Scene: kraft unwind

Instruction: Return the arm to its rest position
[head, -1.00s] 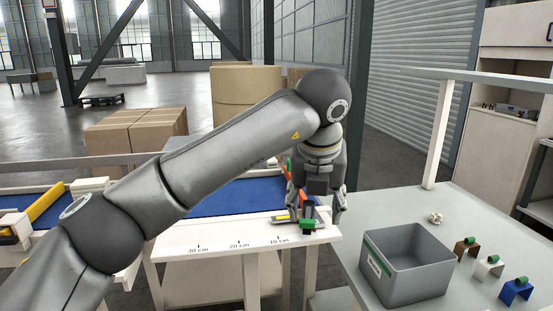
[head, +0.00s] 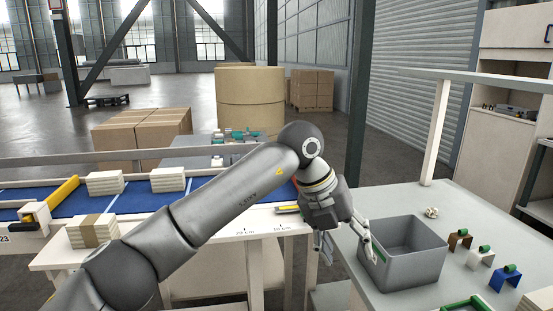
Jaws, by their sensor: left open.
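My left arm reaches in from the lower left across the middle of the head view. Its gripper (head: 350,250) is open and appears empty, its fingers pointing down in front of the near left side of the grey bin (head: 418,268). One finger overlaps the bin in the picture; I cannot tell whether it touches. My right gripper is not in view.
A grey table (head: 460,210) carries the bin and several small coloured brackets with green tops, one blue (head: 504,279). A white measuring ledge (head: 262,222) lies behind my arm. A blue conveyor (head: 140,199) carries paper stacks at left.

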